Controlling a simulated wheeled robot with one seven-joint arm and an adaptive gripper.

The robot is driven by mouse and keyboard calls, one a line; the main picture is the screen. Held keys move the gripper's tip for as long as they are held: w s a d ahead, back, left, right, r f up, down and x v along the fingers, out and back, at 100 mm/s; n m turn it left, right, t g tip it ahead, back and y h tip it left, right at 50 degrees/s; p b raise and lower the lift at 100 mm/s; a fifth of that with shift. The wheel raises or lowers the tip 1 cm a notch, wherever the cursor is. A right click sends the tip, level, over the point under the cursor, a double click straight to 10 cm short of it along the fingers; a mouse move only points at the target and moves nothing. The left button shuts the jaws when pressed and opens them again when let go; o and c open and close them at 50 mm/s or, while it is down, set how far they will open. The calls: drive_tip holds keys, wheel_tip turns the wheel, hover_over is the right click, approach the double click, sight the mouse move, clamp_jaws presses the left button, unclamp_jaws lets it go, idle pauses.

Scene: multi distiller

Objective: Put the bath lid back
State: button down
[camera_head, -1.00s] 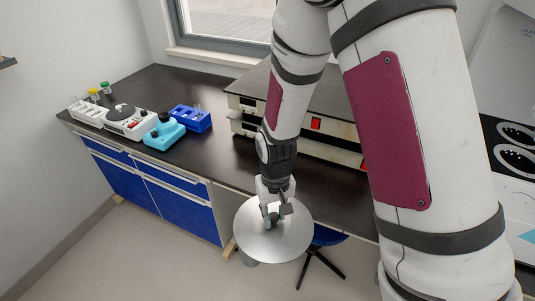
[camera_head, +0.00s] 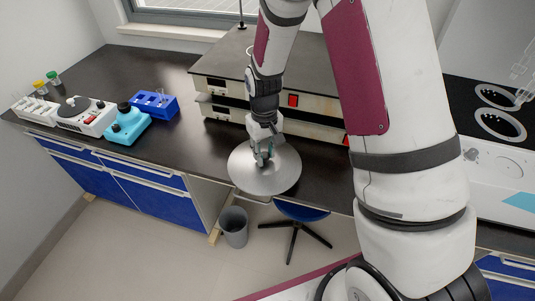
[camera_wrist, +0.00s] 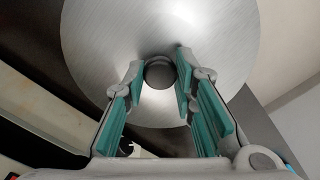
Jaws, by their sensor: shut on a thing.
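The bath lid (camera_head: 245,174) is a round brushed-metal disc, roughly level, in the middle of the head view. It hangs in front of the dark bench's front edge and overlaps it in the picture. My gripper (camera_head: 264,157) is above its centre. In the wrist view, my gripper (camera_wrist: 160,66) is shut on the lid's round dark knob (camera_wrist: 159,74), with a teal-padded finger on each side. The lid (camera_wrist: 100,38) fills much of that view. I cannot tell which unit is the bath.
Long boxy units (camera_head: 225,88) with red switches stand on the bench (camera_head: 155,68) behind the lid. A blue rack (camera_head: 157,104), teal device (camera_head: 127,124) and white device (camera_head: 86,116) stand left. A bin (camera_head: 234,228) and blue stool (camera_head: 298,211) are below. A ringed white unit (camera_head: 500,124) is right.

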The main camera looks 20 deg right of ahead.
sight(268, 155)
drive_tip(key=shift+w+d, duration=0.5)
drive_tip(key=shift+w, duration=0.1)
drive_tip(key=shift+w+d+f, duration=0.15)
drive_tip(key=shift+w+f, duration=0.05)
drive_tip(key=shift+f, duration=0.75)
drive_tip(key=shift+w+d+f, duration=0.15)
drive_tip(key=shift+f, duration=0.75)
drive_tip(key=shift+f, duration=0.1)
drive_tip(key=c, duration=1.3)
unclamp_jaws()
